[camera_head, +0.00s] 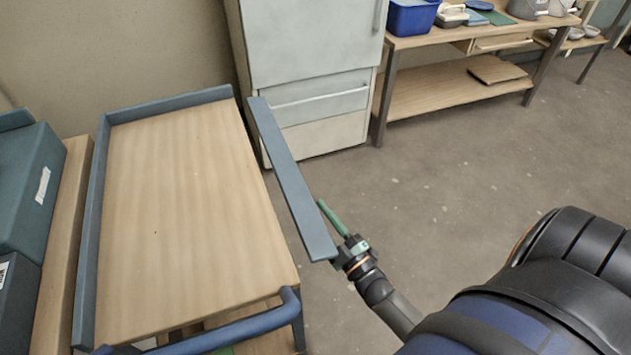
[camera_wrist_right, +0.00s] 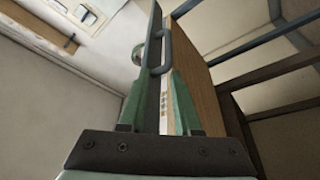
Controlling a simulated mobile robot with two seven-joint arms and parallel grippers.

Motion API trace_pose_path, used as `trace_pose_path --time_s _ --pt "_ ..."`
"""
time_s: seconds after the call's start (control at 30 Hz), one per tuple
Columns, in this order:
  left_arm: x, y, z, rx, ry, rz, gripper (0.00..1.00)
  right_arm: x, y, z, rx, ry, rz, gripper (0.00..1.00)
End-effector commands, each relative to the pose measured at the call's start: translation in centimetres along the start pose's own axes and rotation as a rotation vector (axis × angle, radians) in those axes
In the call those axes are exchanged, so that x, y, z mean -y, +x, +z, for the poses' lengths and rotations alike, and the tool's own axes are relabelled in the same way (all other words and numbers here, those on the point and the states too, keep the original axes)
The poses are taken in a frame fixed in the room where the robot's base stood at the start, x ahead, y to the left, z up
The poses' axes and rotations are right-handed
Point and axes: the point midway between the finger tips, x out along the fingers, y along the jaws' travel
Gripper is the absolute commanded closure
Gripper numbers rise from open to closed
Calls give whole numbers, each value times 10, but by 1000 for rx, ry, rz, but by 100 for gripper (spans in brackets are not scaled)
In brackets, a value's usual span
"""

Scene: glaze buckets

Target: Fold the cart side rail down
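The cart (camera_head: 180,190) has a wooden top with a low blue-grey rim along its left and far sides. The side rail (camera_head: 290,185) is a long flat blue-grey bar along the cart's right side. A strip of floor shows between the bar and the cart's near right corner. My right gripper (camera_head: 335,232) is at the rail's near end, with one green finger showing just right of it and the other hidden. In the right wrist view both green fingers (camera_wrist_right: 160,85) stand apart, with a gap between them. I cannot tell if they touch the rail. My left gripper is not in view.
A blue push handle (camera_head: 225,333) crosses the cart's near end. Dark teal boxes (camera_head: 25,190) stand left of the cart. A pale cabinet (camera_head: 310,60) stands behind it, beside a wooden workbench (camera_head: 450,85) with a blue bin (camera_head: 410,17). The floor right of the cart is clear.

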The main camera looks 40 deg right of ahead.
Motion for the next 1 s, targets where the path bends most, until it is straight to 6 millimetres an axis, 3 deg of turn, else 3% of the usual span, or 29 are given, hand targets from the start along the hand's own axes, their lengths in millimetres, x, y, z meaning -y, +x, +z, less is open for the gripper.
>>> trace_pose_path --time_s 0.27,0.4,0.57,1.0 --pt "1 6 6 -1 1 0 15 6 2 4 -4 -5 -2 68" --pt "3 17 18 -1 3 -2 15 19 10 12 -18 -22 -8 68" --pt "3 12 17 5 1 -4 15 17 23 9 -23 -28 -11 68" --pt "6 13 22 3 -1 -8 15 19 107 7 -22 -27 -11 68"
